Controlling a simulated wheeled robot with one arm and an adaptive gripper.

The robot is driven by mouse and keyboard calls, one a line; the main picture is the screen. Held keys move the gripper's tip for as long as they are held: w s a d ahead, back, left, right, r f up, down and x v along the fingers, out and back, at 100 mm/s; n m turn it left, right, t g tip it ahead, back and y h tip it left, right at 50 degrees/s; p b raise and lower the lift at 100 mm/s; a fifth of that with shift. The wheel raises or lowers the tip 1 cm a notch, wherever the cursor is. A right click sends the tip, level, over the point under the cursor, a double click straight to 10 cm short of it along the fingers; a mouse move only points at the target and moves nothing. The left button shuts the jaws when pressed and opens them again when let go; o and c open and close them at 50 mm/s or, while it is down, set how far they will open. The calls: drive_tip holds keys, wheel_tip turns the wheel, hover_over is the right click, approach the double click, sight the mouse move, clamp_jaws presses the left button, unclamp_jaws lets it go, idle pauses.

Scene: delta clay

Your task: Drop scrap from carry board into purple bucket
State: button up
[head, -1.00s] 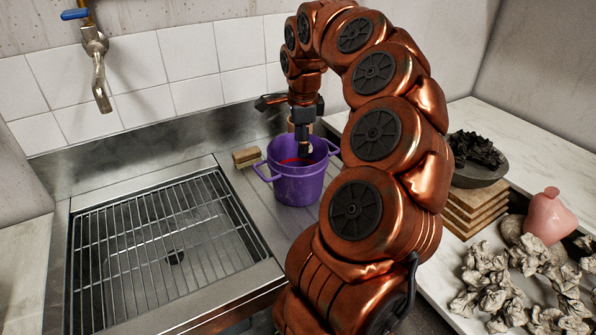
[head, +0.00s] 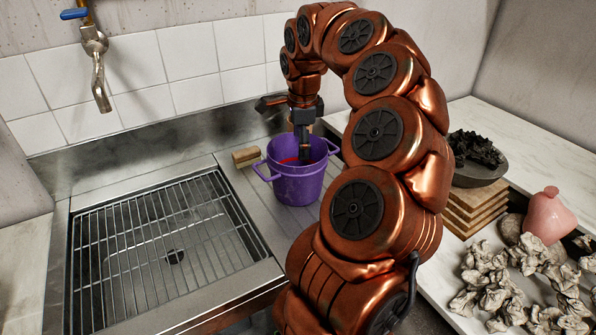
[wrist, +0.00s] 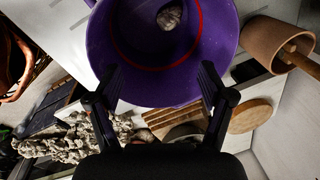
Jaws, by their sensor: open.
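The purple bucket (head: 297,186) stands upright on the steel counter beside the sink grate; it also shows in the wrist view (wrist: 120,60). A mottled grey-brown scrap lump (wrist: 170,17) is inside the bucket, apart from my fingers. My gripper (head: 303,157) points down at the bucket's mouth. In the wrist view my gripper (wrist: 158,85) has its two fingers spread wide with nothing between them. Several crumpled pale scraps (head: 490,285) lie on the right counter; I cannot tell which surface under them is the carry board.
A wooden block (head: 246,156) sits left of the bucket. The sink grate (head: 165,245) is empty under a tap (head: 98,75). On the right are stacked wooden boards (head: 474,212), a dark bowl (head: 483,174) and a pink vase (head: 550,216). A brown pot (wrist: 270,42) is near the bucket.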

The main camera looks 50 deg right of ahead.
wheel_tip(320, 180, up, 12)
drive_tip(key=s+a, duration=0.1)
idle(0.5)
drive_tip(key=shift+s, duration=0.1)
idle(0.4)
drive_tip(key=s+a+f+n+p, duration=0.1)
drive_tip(key=a+n, duration=0.6)
drive_tip(key=a, duration=0.4)
drive_tip(key=s+a+f+n+p, duration=0.2)
drive_tip(key=a+n, duration=0.6)
drive_tip(key=a, duration=0.3)
drive_tip(key=s+a+f+n+g, duration=0.1)
drive_tip(key=s+a+f+n, duration=0.2)
drive_tip(key=s, duration=0.3)
drive_tip(key=s+a+f+n+g+p, duration=0.1)
drive_tip(key=s+a+f+n, duration=0.3)
drive_tip(key=s, duration=0.2)
drive_tip(key=s+a+f+n+g+y+p, duration=0.1)
drive_tip(key=s+a+f+n, duration=0.3)
drive_tip(key=s, duration=0.2)
drive_tip(key=shift+s, duration=0.2)
